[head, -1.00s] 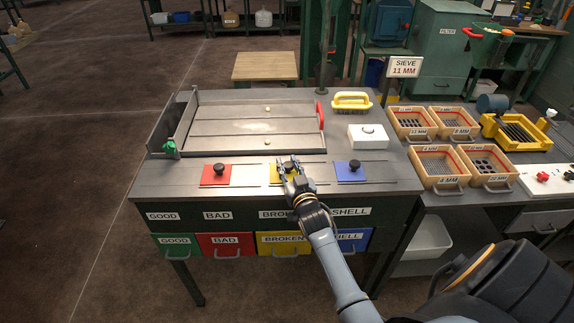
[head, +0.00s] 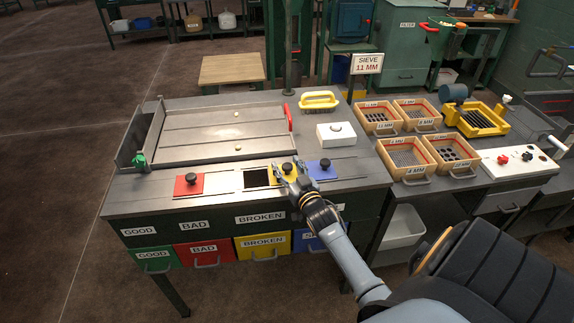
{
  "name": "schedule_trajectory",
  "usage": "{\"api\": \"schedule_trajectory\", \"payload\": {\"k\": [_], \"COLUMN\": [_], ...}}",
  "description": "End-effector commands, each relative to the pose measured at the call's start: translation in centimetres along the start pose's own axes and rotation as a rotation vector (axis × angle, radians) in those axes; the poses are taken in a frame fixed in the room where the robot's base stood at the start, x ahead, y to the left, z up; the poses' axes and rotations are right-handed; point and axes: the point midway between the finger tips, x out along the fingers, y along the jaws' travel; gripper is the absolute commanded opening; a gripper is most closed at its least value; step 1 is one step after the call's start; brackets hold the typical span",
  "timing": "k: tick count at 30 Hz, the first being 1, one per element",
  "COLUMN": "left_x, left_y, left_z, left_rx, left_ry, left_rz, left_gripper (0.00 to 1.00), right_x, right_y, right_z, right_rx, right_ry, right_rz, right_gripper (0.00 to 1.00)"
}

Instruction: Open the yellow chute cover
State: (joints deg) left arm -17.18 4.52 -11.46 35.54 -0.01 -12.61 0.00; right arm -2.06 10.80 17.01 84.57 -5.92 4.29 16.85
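The yellow chute cover (head: 276,180) with its black knob (head: 287,167) lies on the bench's front rail, between the red and blue covers. To its left a dark square chute opening (head: 257,179) is uncovered. My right gripper (head: 289,169) is over the yellow cover, its two fingers standing apart on either side of the knob. The gripper hides part of the cover, and whether a finger touches the knob is unclear. My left gripper is not in view.
The red cover (head: 188,185) lies left of the opening and the blue cover (head: 321,170) is close to the right of my gripper. A white box (head: 336,134) and yellow-handled brush (head: 319,100) stand behind. Sieve trays (head: 407,157) are on the right.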

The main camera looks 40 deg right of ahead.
Motion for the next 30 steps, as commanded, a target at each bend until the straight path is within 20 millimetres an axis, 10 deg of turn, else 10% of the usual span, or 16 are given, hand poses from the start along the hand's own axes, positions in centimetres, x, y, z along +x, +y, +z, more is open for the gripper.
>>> {"api": "schedule_trajectory", "payload": {"k": [8, 21, 30], "left_x": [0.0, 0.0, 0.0], "left_y": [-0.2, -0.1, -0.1], "left_z": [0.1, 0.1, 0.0], "left_rx": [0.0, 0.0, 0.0], "left_ry": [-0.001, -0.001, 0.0], "left_rz": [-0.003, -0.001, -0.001], "left_gripper": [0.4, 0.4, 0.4], "right_x": [-0.8, -9.5, -12.0], "right_y": [0.0, 0.0, 0.0], "right_z": [0.0, 0.1, 0.0], "right_rx": [0.0, 0.0, 0.0], "right_ry": [0.0, -0.004, 0.0], "right_rz": [0.0, 0.001, 0.001], "right_gripper": [0.54, 0.54, 0.54]}}
